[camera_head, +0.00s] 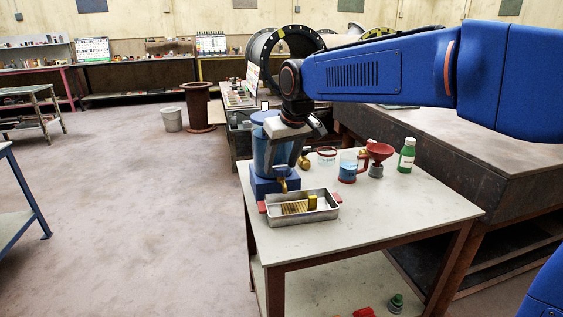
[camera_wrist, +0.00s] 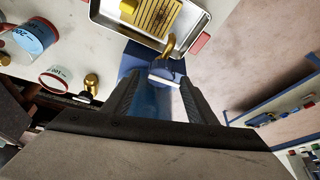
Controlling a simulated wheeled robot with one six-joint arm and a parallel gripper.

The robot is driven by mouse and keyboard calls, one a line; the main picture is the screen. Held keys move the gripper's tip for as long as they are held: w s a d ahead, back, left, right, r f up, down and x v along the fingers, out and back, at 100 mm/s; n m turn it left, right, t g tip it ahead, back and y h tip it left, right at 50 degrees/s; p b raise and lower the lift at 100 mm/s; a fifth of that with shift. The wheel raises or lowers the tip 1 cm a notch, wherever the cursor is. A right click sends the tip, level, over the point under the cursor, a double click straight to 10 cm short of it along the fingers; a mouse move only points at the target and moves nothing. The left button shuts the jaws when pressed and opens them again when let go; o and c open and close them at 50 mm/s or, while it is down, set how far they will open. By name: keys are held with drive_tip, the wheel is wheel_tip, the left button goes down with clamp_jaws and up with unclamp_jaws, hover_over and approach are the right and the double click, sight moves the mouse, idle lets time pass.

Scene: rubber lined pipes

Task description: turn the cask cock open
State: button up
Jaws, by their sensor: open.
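The blue cask (camera_head: 265,150) stands on a blue block (camera_head: 262,184) at the table's left edge. Its brass cock (camera_head: 283,186) sticks out low at the front, above a metal drip tray (camera_head: 300,218). My gripper (camera_head: 287,172) points down in front of the cask, partly hiding it. In the wrist view my gripper (camera_wrist: 161,80) has its two dark fingers apart, with a strip of the blue cask (camera_wrist: 152,102) showing between them. The brass cock (camera_wrist: 169,46) shows just beyond the fingertips; I cannot tell whether they touch it. The handle's angle is unclear.
The tray holds a slatted grate (camera_wrist: 156,14) and a yellow block (camera_head: 312,202). A measuring jug (camera_head: 347,171), a red funnel (camera_head: 379,152) and a green bottle (camera_head: 407,157) stand to the right. The table's front right is bare.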

drive_tip(key=c, duration=1.1)
drive_tip(key=shift+o, duration=0.2)
drive_tip(key=shift+n, duration=0.8)
drive_tip(key=o, duration=1.1)
drive_tip(key=shift+c, duration=0.2)
drive_tip(key=shift+r, duration=0.1)
drive_tip(key=v, duration=1.7)
drive_tip(key=shift+w+d, duration=0.3)
drive_tip(key=shift+d, duration=0.05)
drive_tip(key=shift+r+g, duration=0.15)
drive_tip(key=shift+g, duration=0.15)
